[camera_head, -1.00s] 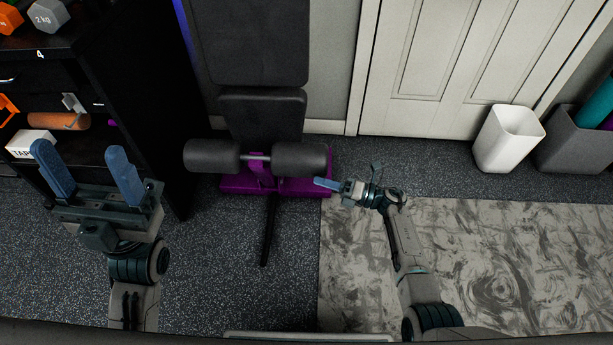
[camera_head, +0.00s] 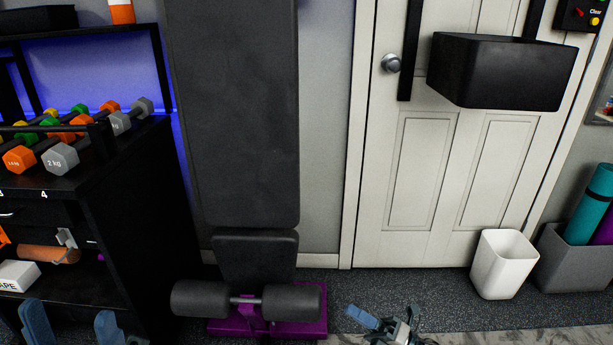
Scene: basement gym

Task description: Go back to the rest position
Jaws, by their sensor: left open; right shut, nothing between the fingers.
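My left gripper (camera_head: 72,326) is at the bottom left edge, in front of the black shelf. Its two blue fingers stand apart with nothing between them; the rest of it is below the picture. My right gripper (camera_head: 358,316) is at the bottom middle, just right of the purple bench base. Its blue fingers are together and hold nothing. Most of the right arm is cut off by the lower edge.
A black shelf (camera_head: 130,220) with several dumbbells (camera_head: 62,158) stands at left. A padded bench (camera_head: 232,110) with foam rollers (camera_head: 291,302) stands upright in the middle. A white door (camera_head: 420,190), a white bin (camera_head: 503,264) and a grey bin (camera_head: 570,262) are at right.

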